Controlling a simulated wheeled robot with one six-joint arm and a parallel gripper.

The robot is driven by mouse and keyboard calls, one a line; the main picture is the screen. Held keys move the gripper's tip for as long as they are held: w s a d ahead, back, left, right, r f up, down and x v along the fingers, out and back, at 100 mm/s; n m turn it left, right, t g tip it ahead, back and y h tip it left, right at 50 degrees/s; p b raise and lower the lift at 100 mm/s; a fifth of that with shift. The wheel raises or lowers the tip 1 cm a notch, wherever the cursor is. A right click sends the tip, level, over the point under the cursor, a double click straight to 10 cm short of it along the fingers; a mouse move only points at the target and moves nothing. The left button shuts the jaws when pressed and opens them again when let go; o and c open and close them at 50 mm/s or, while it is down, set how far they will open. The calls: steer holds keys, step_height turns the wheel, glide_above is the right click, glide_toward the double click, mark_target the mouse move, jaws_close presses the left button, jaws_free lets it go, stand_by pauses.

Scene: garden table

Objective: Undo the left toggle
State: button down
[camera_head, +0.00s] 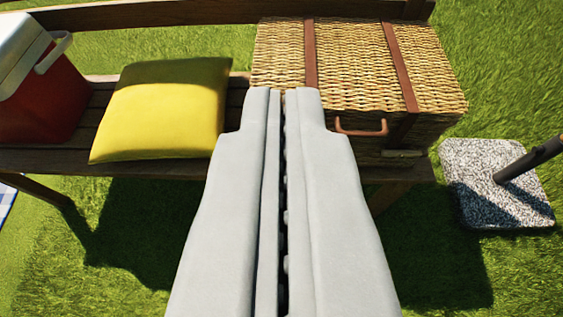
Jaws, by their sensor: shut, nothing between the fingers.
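A wicker hamper (350,62) with two brown leather straps stands at the right end of a wooden bench, its lid down. A copper-coloured handle (361,131) shows on its front. A small brass-coloured toggle (403,154) shows below the right strap (402,65). The left strap (310,52) runs down behind my gripper. The left toggle is not visible; my gripper covers the left part of the hamper's front. My gripper (284,92) is shut and empty, its tips in front of the hamper's left front in the picture.
A yellow cushion (163,108) lies on the bench (130,164) left of my gripper. A red and white cool box (38,95) stands at the far left. A speckled stone base (475,178) with a dark pole stands on the grass at right.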

steer(key=w+f+g, duration=0.1)
steer(key=w+f, duration=0.4)
steer(key=f, duration=0.4)
steer(key=w+f+g, duration=0.2)
steer(key=w+f, duration=0.3)
steer(key=f, duration=0.5)
steer(key=w+a+f+g, duration=0.1)
steer(key=w+f+g, duration=0.1)
steer(key=w+f, duration=0.4)
step_height(320, 180, down, 3)
steer(key=shift+f, duration=0.15)
steer(key=shift+f, duration=0.15)
steer(key=s+f+x, duration=0.2)
steer(key=x, duration=1)
steer(key=shift+w+f, duration=0.15)
steer(key=shift+w, duration=0.05)
